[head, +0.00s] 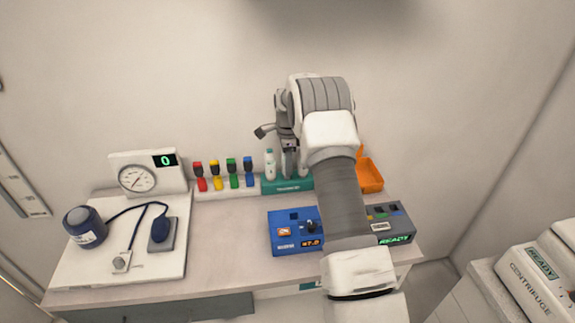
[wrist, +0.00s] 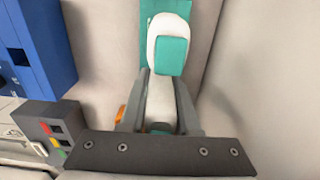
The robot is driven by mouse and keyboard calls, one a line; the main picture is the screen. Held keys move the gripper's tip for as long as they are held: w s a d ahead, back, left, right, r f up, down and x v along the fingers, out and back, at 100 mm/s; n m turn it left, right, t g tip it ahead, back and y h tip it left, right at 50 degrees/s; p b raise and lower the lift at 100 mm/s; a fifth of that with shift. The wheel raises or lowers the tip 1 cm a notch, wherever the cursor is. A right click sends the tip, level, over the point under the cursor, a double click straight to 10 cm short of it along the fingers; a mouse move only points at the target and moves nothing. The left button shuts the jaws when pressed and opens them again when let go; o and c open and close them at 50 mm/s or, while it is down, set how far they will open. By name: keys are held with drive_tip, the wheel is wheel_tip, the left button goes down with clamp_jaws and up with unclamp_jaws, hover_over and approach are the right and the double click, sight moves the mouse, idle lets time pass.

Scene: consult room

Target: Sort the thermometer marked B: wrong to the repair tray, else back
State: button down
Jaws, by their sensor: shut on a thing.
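My gripper (head: 289,170) is at the teal rack (head: 287,187) by the back wall, and my arm covers part of it. In the wrist view my gripper (wrist: 162,98) is shut on a white thermometer (wrist: 160,98) with a teal face, between its two grey fingers. No letter can be read on it. I cannot tell whether it is still seated in the rack. Another white thermometer (head: 270,164) stands upright in the rack, left of the gripper. The orange tray (head: 370,176) is right of the rack, partly behind my arm.
A blue device (head: 284,240) reading about 47.0 stands in front of the rack; a grey READY unit (head: 396,226) is to its right. A gauge (head: 137,179) and cuff (head: 84,227) are at the left.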

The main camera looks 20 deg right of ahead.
drive_tip(key=shift+f, duration=0.35)
drive_tip(key=c, duration=0.6)
unclamp_jaws()
drive_tip(key=shift+o, duration=0.2)
wheel_tip(320, 180, up, 18)
drive_tip(key=shift+f+b, duration=0.25)
drive_tip(key=shift+b, duration=0.15)
drive_tip(key=shift+r, duration=0.1)
